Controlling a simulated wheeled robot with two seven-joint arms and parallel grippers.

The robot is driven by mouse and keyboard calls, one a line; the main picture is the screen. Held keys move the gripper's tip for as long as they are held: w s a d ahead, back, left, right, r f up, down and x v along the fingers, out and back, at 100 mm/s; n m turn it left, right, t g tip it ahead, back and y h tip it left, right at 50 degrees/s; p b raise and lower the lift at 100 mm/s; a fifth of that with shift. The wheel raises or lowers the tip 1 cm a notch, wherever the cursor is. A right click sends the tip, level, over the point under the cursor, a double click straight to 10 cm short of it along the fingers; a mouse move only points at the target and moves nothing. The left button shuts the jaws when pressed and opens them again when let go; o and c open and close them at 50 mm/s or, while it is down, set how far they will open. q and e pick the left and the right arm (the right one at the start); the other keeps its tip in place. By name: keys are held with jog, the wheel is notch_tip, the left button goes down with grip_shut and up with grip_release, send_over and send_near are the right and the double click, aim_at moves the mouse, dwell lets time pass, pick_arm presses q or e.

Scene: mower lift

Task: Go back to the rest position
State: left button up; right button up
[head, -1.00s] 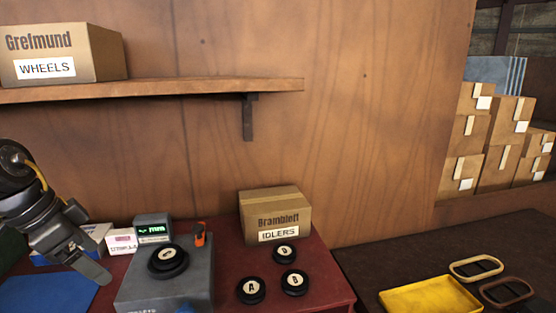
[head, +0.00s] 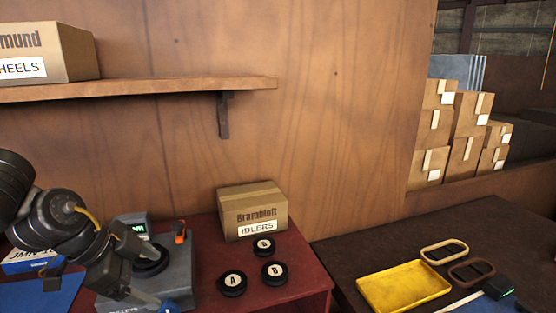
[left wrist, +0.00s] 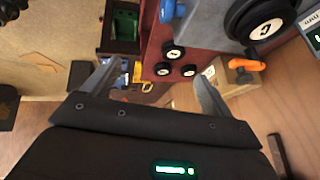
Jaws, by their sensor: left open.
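My left gripper (head: 138,270) is open and empty, with its fingers spread in front of the grey device (head: 180,270) on the red bench. It also shows in the left wrist view (left wrist: 152,92), with nothing between its fingers. A black wheel (head: 150,262) sits on the device, partly hidden by the gripper; its letter C shows in the left wrist view (left wrist: 262,28). A blue knob (head: 169,305) is at the device's front, close to the lower fingertip; I cannot tell whether they touch. My right gripper is not in view.
Three black lettered discs (head: 272,273) lie right of the device, before the IDLERS box (head: 252,212). A shelf (head: 150,88) holds the WHEELS box (head: 45,50). A yellow tray (head: 404,290) and two oval rings lie at right.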

pick_arm(q)
jog(key=d+f+m+t+h, duration=0.1)
jog(key=d+f+t+h, duration=0.2)
jog(key=d, duration=0.8)
jog(key=d+f+m+t+h, duration=0.1)
jog(key=d+f+h, duration=0.3)
jog(key=d, duration=0.8)
jog(key=s+a+f+n+t+y, duration=0.25)
jog(key=a+f+n+y, duration=0.45)
jog(key=a+f+n, duration=0.45)
jog(key=s+a+f+n+g+y, duration=0.1)
jog(key=s+a+f+g+y, duration=0.1)
jog(key=s+a+f+g, duration=0.4)
jog(key=s+a+f+n+g+y, duration=0.1)
jog(key=s+a+f+n+y, duration=0.3)
jog(key=s+f, duration=0.7)
notch_tip(320, 180, down, 28)
jog(key=s+m+g+h+b, duration=0.1)
jog(key=s+m+g+b, duration=0.15)
jog(key=b, duration=0.25)
jog(key=s+a+f+b, duration=0.2)
jog(key=s+f, duration=0.6)
jog(key=f, duration=0.3)
jog(key=s+a+f+b, duration=0.2)
jog(key=s+f+b, duration=0.1)
jog(key=s+f, duration=0.6)
notch_tip(320, 180, down, 3)
jog(key=shift+f+g, duration=0.15)
jog(key=shift+g, duration=0.15)
